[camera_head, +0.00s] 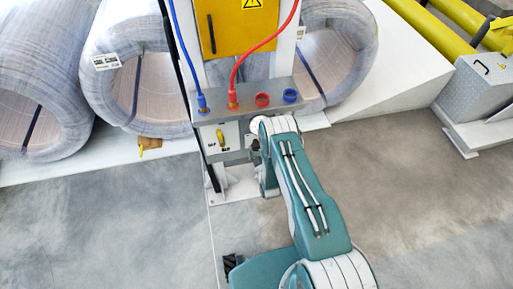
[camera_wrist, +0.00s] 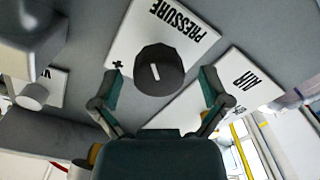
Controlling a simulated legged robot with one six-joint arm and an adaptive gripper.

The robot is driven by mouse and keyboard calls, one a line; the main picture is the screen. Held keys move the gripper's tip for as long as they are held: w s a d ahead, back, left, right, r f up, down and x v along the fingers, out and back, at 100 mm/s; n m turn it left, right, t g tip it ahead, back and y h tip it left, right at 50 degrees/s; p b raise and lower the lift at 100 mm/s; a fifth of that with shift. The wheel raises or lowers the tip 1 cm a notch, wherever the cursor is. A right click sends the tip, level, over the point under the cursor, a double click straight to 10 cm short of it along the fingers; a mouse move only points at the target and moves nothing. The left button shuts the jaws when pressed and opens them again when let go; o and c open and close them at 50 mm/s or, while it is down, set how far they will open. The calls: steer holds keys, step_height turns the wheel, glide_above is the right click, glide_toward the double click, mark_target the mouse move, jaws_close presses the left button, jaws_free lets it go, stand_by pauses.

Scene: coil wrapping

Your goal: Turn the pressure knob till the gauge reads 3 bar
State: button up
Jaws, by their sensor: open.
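The pressure knob (camera_wrist: 158,71) is a dark round knob with a white pointer mark, on a white plate lettered PRESSURE (camera_wrist: 172,32) with a plus sign beside the knob. My gripper (camera_wrist: 158,88) is open, with one finger on each side of the knob and a visible gap between each finger and the knob. In the head view, my arm reaches to the panel (camera_head: 222,139) under the grey shelf and hides the knob and my gripper. A white round face (camera_head: 256,122), perhaps the gauge, shows partly behind my arm; its reading cannot be made out.
A grey shelf (camera_head: 247,105) with red and blue couplings and hoses juts out above the panel. A yellow lever (camera_head: 221,138) is left of my arm. Wrapped coils (camera_head: 138,65) stand behind. The floor (camera_head: 420,190) on the right is clear.

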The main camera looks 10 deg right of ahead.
steer(key=s, duration=1.1)
steer(key=shift+s, duration=0.15)
steer(key=shift+s, duration=0.1)
